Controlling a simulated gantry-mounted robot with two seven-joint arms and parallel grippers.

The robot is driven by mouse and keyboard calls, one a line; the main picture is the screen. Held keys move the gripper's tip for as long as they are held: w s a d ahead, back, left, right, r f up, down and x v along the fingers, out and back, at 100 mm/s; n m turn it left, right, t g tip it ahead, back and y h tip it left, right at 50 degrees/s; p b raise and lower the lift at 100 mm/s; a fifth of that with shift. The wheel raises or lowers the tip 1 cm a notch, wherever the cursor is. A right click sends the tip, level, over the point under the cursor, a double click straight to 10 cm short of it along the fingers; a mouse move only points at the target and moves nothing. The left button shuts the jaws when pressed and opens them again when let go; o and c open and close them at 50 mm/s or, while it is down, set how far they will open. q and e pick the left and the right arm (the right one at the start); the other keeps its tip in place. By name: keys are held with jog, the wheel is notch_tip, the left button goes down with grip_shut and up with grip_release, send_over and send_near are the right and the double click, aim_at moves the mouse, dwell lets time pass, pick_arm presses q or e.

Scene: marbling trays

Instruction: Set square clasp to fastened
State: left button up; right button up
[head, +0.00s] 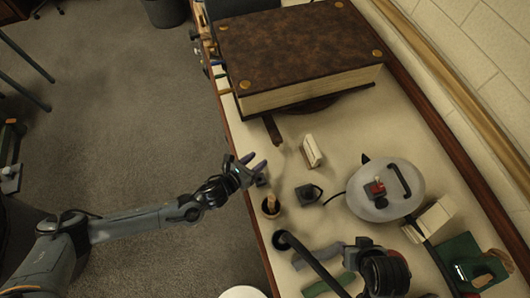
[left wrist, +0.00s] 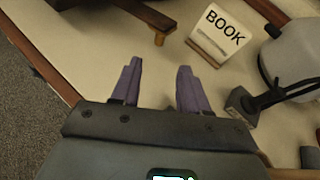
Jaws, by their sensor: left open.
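A large book with a mottled brown cover (head: 300,45) and brass corner studs lies at the far end of the table. A narrow brown strap-like piece (head: 272,130) sticks out from its near side.
A "BOOK" card (left wrist: 218,38) stands right of the strap. A dark small block (head: 308,194), a dark cup (head: 271,207) and a grey rounded device (head: 386,192) stand nearer. The table's left edge drops to carpet.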

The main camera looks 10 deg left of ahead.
aim_at(272, 132)
pick_arm(q)
jog(key=b+x, duration=0.1)
jog(key=x, duration=0.9)
jog(key=shift+w+d, duration=0.1)
jog(key=shift+w, duration=0.15)
jog(key=shift+c, duration=0.2)
grip_shut()
